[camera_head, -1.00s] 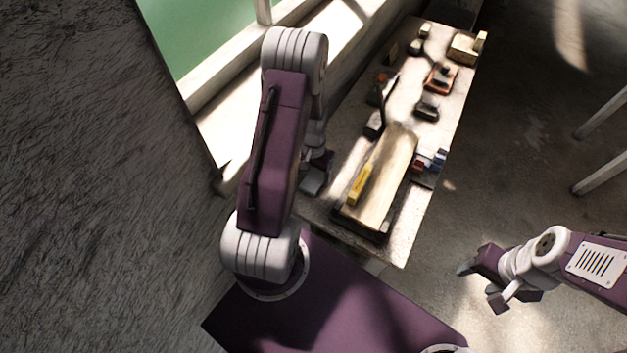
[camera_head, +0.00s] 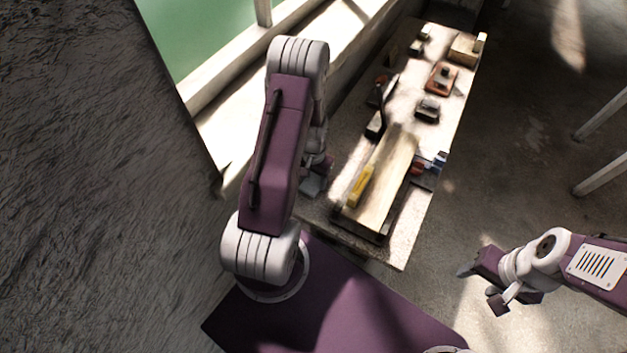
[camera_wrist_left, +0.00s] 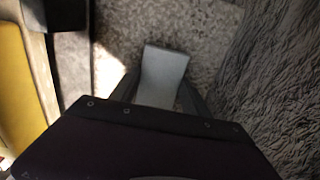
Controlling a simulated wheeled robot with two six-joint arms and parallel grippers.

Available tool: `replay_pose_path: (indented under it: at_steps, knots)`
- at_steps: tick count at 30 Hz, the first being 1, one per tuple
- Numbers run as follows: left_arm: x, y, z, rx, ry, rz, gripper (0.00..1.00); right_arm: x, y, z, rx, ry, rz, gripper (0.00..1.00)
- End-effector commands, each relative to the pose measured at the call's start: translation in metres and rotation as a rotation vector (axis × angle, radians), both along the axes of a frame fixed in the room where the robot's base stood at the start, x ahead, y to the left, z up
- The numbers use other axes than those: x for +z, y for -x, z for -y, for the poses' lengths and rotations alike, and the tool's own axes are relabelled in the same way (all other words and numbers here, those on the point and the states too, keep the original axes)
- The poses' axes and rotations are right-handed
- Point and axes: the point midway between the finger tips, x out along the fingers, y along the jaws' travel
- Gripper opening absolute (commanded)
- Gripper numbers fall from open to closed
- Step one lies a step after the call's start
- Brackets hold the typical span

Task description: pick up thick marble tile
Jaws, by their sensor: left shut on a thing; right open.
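A plain pale grey slab (camera_wrist_left: 163,72), which I take to be the thick marble tile, sits between the two dark fingers of my left gripper (camera_wrist_left: 160,96) in the left wrist view. The gripper is shut on it, and its far end sticks out past the fingers. In the head view my left gripper (camera_head: 314,182) is low over the near left corner of the workbench, partly hidden by my own arm. I cannot tell whether the slab touches the bench top. My right gripper (camera_head: 480,284) is open and empty, out over the floor at the right.
The workbench (camera_head: 398,248) holds a long wooden board (camera_head: 385,195) with a yellow tool (camera_head: 360,186) just right of my left gripper. Several small tools and blocks stand farther back. A rough dark wall (camera_head: 90,170) is close on the left. The floor at right is open.

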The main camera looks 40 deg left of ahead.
Motion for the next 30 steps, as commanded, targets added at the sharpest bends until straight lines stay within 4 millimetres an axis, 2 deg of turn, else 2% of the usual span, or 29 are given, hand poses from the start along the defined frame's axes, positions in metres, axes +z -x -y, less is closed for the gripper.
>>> replay_pose_path:
  at_steps: [8,15,21,24,30]
  knots:
    - [0.041,-0.004,-0.002,0.0,-0.003,0.007,0.0,-0.004,0.0,0.0,0.0,0.0,0.0,0.51]
    - [0.071,-0.058,-0.02,-0.001,-0.003,0.008,0.0,-0.01,0.0,0.0,0.0,0.0,0.0,0.51]
    - [0.096,-0.094,-0.033,-0.001,-0.001,0.004,0.0,-0.013,0.0,0.0,0.0,0.0,0.0,0.51]
    - [0.102,-0.104,-0.037,-0.001,-0.001,0.003,0.0,-0.014,0.0,0.0,0.0,0.0,0.0,0.51]
    - [0.108,-0.111,-0.039,0.0,0.0,0.001,0.0,-0.014,0.0,0.0,0.0,0.0,0.0,0.51]
